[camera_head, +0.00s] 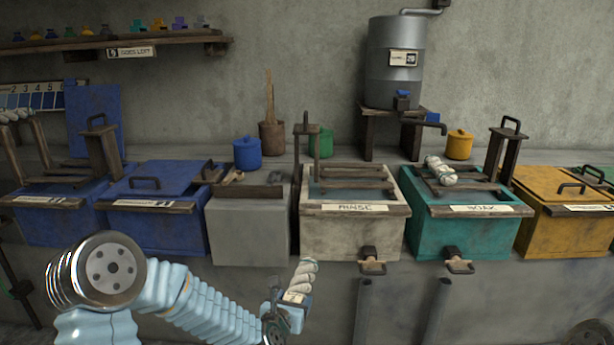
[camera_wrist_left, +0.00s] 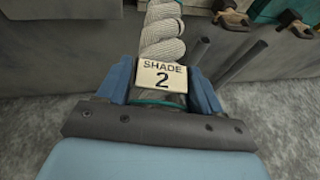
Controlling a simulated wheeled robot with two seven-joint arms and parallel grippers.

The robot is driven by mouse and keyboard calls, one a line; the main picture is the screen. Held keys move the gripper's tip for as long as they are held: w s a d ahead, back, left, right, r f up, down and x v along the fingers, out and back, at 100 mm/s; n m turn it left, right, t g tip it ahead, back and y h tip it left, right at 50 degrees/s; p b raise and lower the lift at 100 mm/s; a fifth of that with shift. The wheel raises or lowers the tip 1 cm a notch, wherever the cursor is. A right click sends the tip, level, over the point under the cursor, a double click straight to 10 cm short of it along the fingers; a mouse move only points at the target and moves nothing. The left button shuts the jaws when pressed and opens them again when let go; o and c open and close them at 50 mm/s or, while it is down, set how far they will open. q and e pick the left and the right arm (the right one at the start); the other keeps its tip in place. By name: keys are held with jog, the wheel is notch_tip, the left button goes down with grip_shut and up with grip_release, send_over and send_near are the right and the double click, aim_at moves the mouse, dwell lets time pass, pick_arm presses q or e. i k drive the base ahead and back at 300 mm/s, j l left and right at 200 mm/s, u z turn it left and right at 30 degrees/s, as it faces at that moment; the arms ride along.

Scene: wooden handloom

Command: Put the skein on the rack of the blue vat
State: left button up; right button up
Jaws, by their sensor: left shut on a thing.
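My left gripper (camera_head: 290,312) is shut on a white twisted skein (camera_head: 304,278), held upright in front of the vats, below their rims. In the left wrist view the skein (camera_wrist_left: 162,32) rises from between the blue fingers (camera_wrist_left: 160,88), with a tag (camera_wrist_left: 162,76) reading "SHADE 2". Two blue vats stand at the left. The far-left one (camera_head: 60,225) has a wooden rack post (camera_head: 101,150) with a handle and a blue panel (camera_head: 95,120) behind it. The other blue vat (camera_head: 155,230) has a blue lid (camera_head: 160,178) on top. My right gripper is not in view.
A grey block (camera_head: 248,225), a white "RINSE" vat (camera_head: 345,230), a teal "SOAK" vat (camera_head: 465,235) with another white skein (camera_head: 440,171) on its rack, and a yellow vat (camera_head: 570,235) continue to the right. Taps (camera_head: 372,260) jut from the front. Pale rolls (camera_head: 14,116) show at far left.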

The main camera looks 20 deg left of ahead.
aim_at(59, 170)
jog(key=k+j, duration=0.1)
jog(key=j, duration=0.55)
jog(key=k+j, duration=0.1)
jog(key=j, duration=0.55)
jog(key=k+j, duration=0.1)
jog(key=j, duration=0.55)
jog(key=k+j, duration=0.1)
jog(key=j, duration=0.5)
jog(key=k+j, duration=0.1)
jog(key=j, duration=0.55)
